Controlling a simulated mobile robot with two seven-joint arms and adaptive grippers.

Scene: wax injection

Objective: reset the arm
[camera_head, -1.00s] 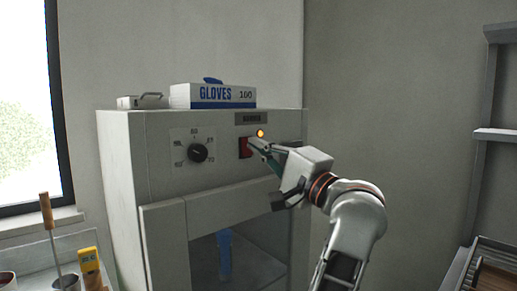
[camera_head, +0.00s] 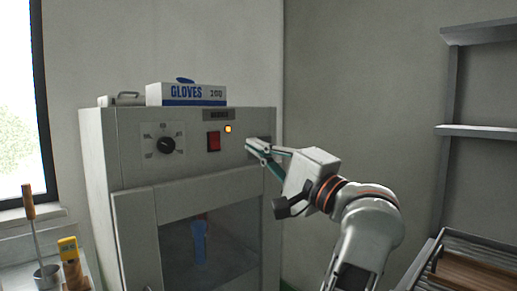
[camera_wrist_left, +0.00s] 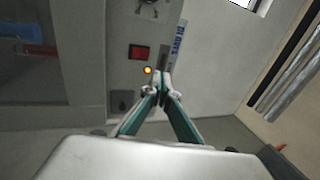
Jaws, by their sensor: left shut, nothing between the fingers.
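My left gripper (camera_head: 249,147) is shut and empty, its fingertips in front of the cabinet's upper right front panel. They are to the right of the red switch (camera_head: 213,141) and apart from it in the picture. In the left wrist view, the closed fingertips (camera_wrist_left: 162,80) appear beside the lit orange lamp (camera_wrist_left: 148,70) and near the red switch (camera_wrist_left: 139,52). Whether they touch the panel I cannot tell. The lamp also glows in the head view (camera_head: 228,128). My right gripper is not in view.
The grey cabinet (camera_head: 98,165) has a black dial (camera_head: 166,145) and a glass door (camera_head: 235,235) with a blue object inside. A glove box (camera_head: 186,94) lies on top.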

